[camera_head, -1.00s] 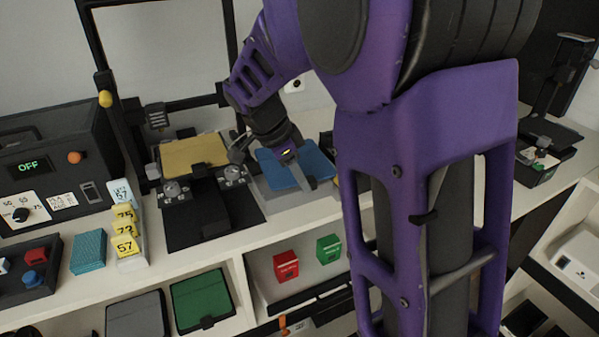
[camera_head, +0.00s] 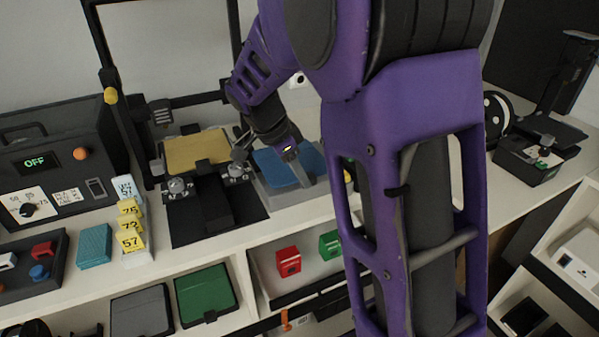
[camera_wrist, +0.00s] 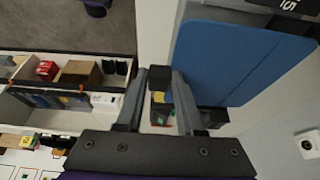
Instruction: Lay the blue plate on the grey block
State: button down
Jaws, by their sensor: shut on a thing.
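The blue plate (camera_head: 285,162) is flat and thin. It appears right of the yellow plate in the head view and fills the upper right of the wrist view (camera_wrist: 225,60). My gripper (camera_head: 296,168) is at the plate's right side, shut on its edge; the exact contact is partly hidden by the fingers. In the wrist view my gripper (camera_wrist: 160,85) has its fingertips beside the plate's left edge. The grey block (camera_head: 292,195) shows just below the plate's near edge. I cannot tell whether plate and block touch.
A yellow plate (camera_head: 198,151) lies on a dark fixture with knobs to the left. A black control box (camera_head: 50,160) and yellow number tags (camera_head: 130,228) stand further left. Red (camera_head: 288,261) and green boxes sit on the shelf below. My arm hides the counter's middle.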

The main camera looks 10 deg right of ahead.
jog(key=shift+f, duration=0.15)
jog(key=shift+f+b, duration=1.15)
jog(key=shift+b, duration=0.05)
jog(key=shift+c, duration=2.2)
grip_release()
jog(key=shift+r, duration=0.15)
jog(key=shift+r, duration=0.1)
notch_tip(320, 180, up, 3)
jog(key=shift+p, duration=0.85)
